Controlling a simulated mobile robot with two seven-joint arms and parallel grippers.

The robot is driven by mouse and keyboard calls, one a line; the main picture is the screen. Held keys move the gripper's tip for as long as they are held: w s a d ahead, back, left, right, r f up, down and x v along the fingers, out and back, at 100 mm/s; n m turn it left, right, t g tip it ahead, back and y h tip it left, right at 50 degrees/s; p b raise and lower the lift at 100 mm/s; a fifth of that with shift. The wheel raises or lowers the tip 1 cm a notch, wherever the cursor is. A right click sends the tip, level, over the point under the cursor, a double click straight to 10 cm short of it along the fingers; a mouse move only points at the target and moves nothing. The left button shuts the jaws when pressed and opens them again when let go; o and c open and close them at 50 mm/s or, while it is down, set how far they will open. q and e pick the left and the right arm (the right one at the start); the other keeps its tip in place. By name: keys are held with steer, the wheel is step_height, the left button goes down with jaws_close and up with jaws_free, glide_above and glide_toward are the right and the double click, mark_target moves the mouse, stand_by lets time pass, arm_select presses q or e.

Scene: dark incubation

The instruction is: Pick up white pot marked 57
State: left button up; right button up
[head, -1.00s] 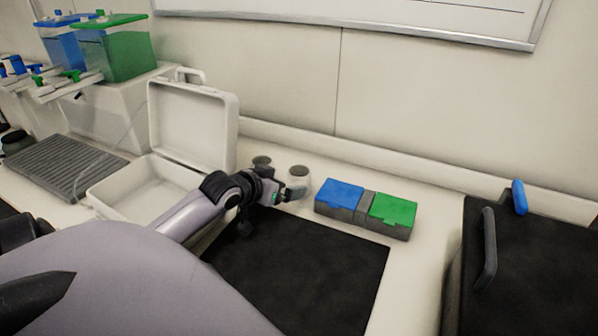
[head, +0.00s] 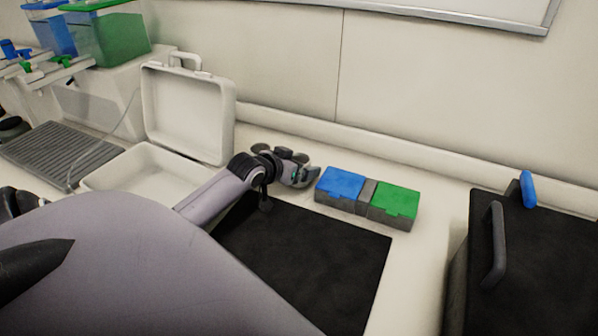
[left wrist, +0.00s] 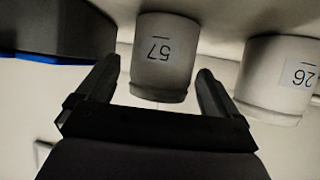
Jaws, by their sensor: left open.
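In the left wrist view, the white pot marked 57 (left wrist: 160,62) stands between the two open fingers of my left gripper (left wrist: 157,90). Its label appears upside down, and I cannot tell whether the fingers touch it. A second white pot marked 26 (left wrist: 280,75) is beside it on the right, outside the fingers. In the head view, my left gripper (head: 304,178) is at the back of the bench, left of the blue-lidded box, and largely covers the pots. My right gripper cannot be made out.
A blue-lidded box (head: 341,184) and a green-lidded box (head: 394,202) stand close right of the gripper. An open white case (head: 188,115) is to the left. A black mat (head: 310,262) lies in front. A black box with a handle (head: 545,265) stands at right.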

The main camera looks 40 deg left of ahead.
arm_select(q)
steer(key=shift+w+f, duration=0.25)
steer(key=shift+w, duration=0.2)
steer(key=c, duration=1.1)
steer(key=shift+r, duration=0.1)
